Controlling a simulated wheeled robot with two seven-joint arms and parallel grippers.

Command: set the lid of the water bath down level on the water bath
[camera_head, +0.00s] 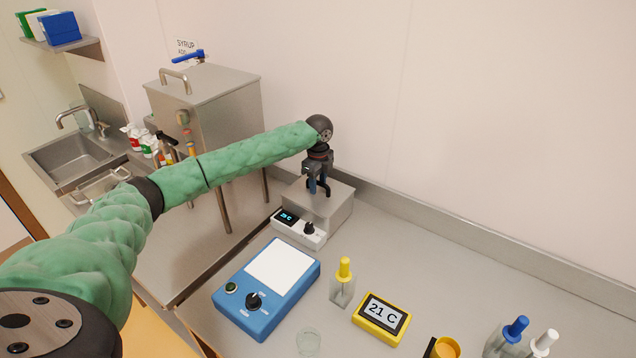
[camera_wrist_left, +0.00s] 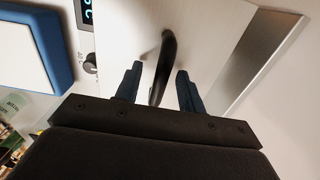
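The water bath (camera_head: 318,231) is a low steel box with a white front panel, a small lit display and a black knob, standing against the back wall. Its flat steel lid (camera_head: 338,197) appears to lie level on top; part of it is hidden behind my gripper. In the left wrist view the lid (camera_wrist_left: 205,30) fills the upper middle, with a black arched handle (camera_wrist_left: 168,62). My left gripper (camera_head: 318,191) points down over the lid. Its fingers (camera_wrist_left: 157,88) stand apart on either side of the handle, with a gap on both sides. My right gripper is not in view.
A blue device (camera_head: 266,288) with a white plate stands in front of the bath. A yellow-topped bottle (camera_head: 343,283), a yellow 21 C display (camera_head: 382,318) and a clear glass (camera_head: 308,342) stand nearby. A steel hopper (camera_head: 208,105) is at left. The counter right of the bath is clear.

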